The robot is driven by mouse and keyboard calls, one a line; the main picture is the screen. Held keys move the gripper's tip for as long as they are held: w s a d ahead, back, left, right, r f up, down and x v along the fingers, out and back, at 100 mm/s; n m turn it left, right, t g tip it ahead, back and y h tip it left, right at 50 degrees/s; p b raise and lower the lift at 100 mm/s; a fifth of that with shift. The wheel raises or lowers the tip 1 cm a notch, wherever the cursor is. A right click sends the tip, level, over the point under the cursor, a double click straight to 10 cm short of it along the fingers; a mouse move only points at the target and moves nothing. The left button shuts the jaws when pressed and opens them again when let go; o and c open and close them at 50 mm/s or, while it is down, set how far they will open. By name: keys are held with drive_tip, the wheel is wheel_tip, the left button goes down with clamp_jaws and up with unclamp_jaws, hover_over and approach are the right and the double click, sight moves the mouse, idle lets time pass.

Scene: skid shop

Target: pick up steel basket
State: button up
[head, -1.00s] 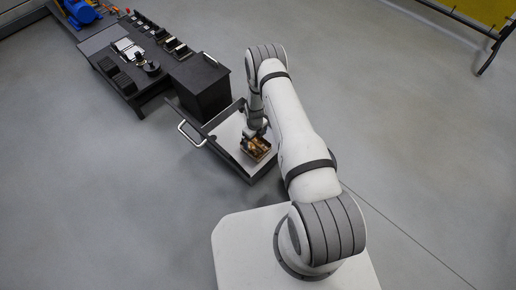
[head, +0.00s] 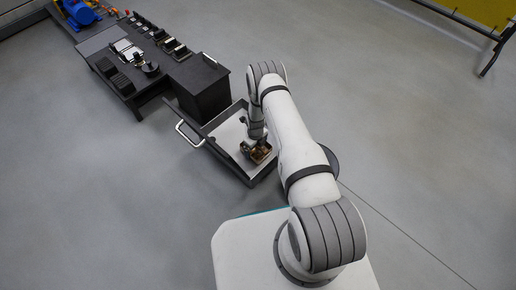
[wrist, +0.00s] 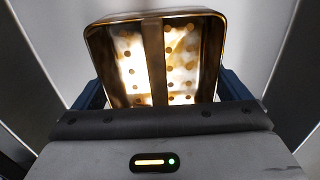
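The steel basket (head: 264,154) is a small open box with a brassy sheen, in the shallow cart tray (head: 229,164). In the wrist view the basket (wrist: 190,95) fills the upper middle. Its floor has round holes, and a flat strip crosses its middle towards my gripper. My gripper (wrist: 160,98) is open, with blue fingers spread wide at the basket's left and right lower sides. I cannot tell whether they touch it. The basket's near end is hidden behind my gripper body. In the head view my wrist partly covers the basket.
A black cabinet (head: 204,92) stands close behind the tray. The tray's pale handle (head: 187,134) sticks out at left. A dark workbench (head: 122,62) with several parts is further back left. Grey floor (head: 90,210) is clear to the left.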

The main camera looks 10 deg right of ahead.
drive_tip(key=shift+c, duration=1.2)
wheel_tip(320, 180, up, 18)
drive_tip(key=p, duration=0.8)
drive_tip(key=shift+p, duration=0.3)
